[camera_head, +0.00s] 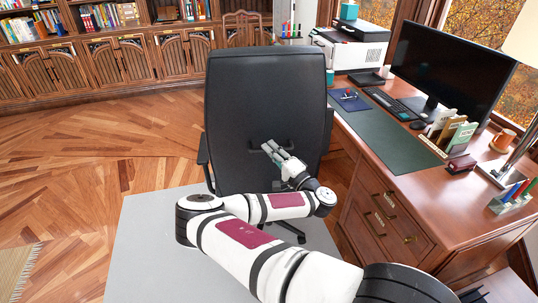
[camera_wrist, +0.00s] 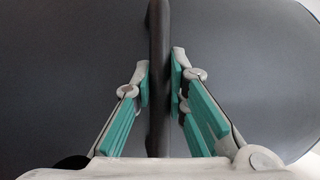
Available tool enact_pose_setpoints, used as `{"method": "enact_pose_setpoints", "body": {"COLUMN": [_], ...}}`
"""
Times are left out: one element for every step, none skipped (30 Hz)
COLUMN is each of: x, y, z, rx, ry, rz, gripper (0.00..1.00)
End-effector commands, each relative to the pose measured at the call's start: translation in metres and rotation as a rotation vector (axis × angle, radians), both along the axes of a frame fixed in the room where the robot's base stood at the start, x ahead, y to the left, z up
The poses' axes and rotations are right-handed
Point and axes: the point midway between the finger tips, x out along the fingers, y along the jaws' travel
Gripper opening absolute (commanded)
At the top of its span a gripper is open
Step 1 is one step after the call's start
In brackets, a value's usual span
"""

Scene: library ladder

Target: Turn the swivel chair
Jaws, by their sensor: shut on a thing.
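The swivel chair (camera_head: 264,100) is black with a tall back. Its back faces me in the head view, beside the desk. A dark handle bar (camera_head: 284,146) sits on the lower middle of the backrest. My gripper (camera_head: 272,150) is at this handle. In the wrist view, the two teal-padded fingers (camera_wrist: 159,82) stand on both sides of the dark handle (camera_wrist: 159,40) and are closed on it. The black backrest (camera_wrist: 70,60) fills the background there. The chair's seat is hidden behind the backrest; part of a base leg (camera_head: 293,230) shows below my arm.
A wooden desk (camera_head: 385,208) stands close on the right, with a monitor (camera_head: 453,65), keyboard, printer (camera_head: 352,50) and lamp. A wooden chair (camera_head: 243,28) and bookcases (camera_head: 125,60) are behind. The wooden floor (camera_head: 130,150) on the left is open; a rug (camera_head: 17,270) lies at lower left.

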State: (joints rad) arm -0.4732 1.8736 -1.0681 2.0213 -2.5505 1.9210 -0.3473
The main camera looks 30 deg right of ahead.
Motion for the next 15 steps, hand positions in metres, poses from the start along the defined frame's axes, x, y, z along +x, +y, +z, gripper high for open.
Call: {"method": "enact_pose_setpoints", "body": {"x": [0.0004, 0.0012, 0.0023, 0.0031, 0.0038, 0.0046, 0.0049, 0.0052, 0.0054, 0.0056, 0.0056, 0.0058, 0.0058, 0.0057, 0.0057], "y": [-0.0025, -0.0035, -0.0044, -0.005, -0.0055, -0.0061, -0.0067, -0.0071, -0.0075, -0.0077, -0.0079, -0.0081, -0.0082, -0.0083, -0.0083], "z": [-0.006, -0.0061, -0.006, -0.0059, -0.0058, -0.0059, -0.006, -0.006, -0.0059, -0.006, -0.006, -0.006, -0.006, -0.0061, -0.0061], "rx": [0.002, 0.002, 0.002, 0.002, 0.002, 0.002, 0.003, 0.003, 0.002, 0.002, 0.003, 0.003, 0.003, 0.003, 0.003], "ry": [0.012, 0.013, 0.014, 0.013, 0.013, 0.012, 0.013, 0.013, 0.013, 0.013, 0.013, 0.013, 0.013, 0.013, 0.013], "rz": [0.009, 0.014, 0.019, 0.022, 0.025, 0.028, 0.029, 0.03, 0.031, 0.032, 0.032, 0.032, 0.032, 0.032, 0.032], "gripper": [0.0, 0.0, 0.0, 0.0, 0.0, 0.0, 0.0, 0.0, 0.0, 0.0, 0.0, 0.0, 0.0, 0.0, 0.0]}}
